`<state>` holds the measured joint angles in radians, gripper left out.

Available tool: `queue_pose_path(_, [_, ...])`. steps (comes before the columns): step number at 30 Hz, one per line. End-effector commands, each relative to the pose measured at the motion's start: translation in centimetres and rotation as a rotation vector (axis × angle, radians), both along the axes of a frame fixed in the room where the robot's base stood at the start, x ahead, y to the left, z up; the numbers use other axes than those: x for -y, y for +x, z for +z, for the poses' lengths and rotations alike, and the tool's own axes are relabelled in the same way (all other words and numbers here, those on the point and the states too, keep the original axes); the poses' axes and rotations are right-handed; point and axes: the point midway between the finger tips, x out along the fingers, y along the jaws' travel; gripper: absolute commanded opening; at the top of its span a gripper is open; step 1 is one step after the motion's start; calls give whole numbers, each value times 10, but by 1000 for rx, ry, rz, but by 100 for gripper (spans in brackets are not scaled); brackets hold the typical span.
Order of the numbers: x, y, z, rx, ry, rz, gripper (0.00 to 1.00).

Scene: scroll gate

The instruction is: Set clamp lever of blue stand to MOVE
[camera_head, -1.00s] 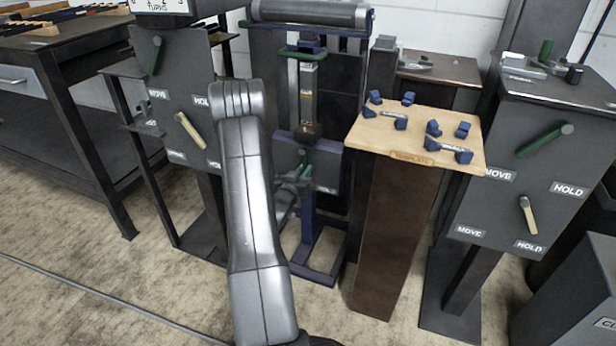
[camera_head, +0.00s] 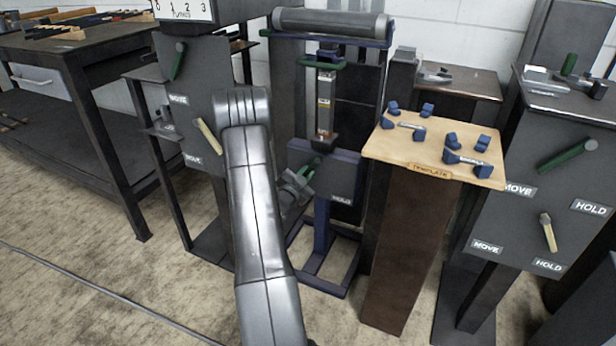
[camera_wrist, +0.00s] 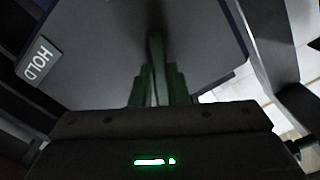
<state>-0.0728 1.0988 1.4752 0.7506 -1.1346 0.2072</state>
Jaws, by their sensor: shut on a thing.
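The blue stand (camera_head: 322,228) is in the middle of the head view, with a grey panel (camera_head: 340,172) on its front. A green clamp lever (camera_head: 311,167) slants down and left from its pivot on that panel. A HOLD label (camera_head: 341,199) shows at the panel's lower right; no MOVE label is visible on this panel, where my arm covers its left side. My gripper (camera_head: 297,183) is shut on the lever's lower end. In the wrist view the fingers (camera_wrist: 152,82) close around the dark green lever (camera_wrist: 156,45), with the HOLD label (camera_wrist: 39,61) at upper left.
A wooden template board (camera_head: 432,165) with blue blocks tops a brown pedestal to the right. Grey lever panels stand at far right (camera_head: 535,190) and left (camera_head: 197,95). A workbench (camera_head: 80,60) is at far left. Floor is open at front left.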

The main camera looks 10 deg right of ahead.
Motion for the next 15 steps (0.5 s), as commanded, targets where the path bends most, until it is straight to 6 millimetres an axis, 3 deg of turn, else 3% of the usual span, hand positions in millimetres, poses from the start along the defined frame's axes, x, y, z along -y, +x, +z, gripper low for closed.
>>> queue_pose_path(15, [-2,2,2,26,38,0,0])
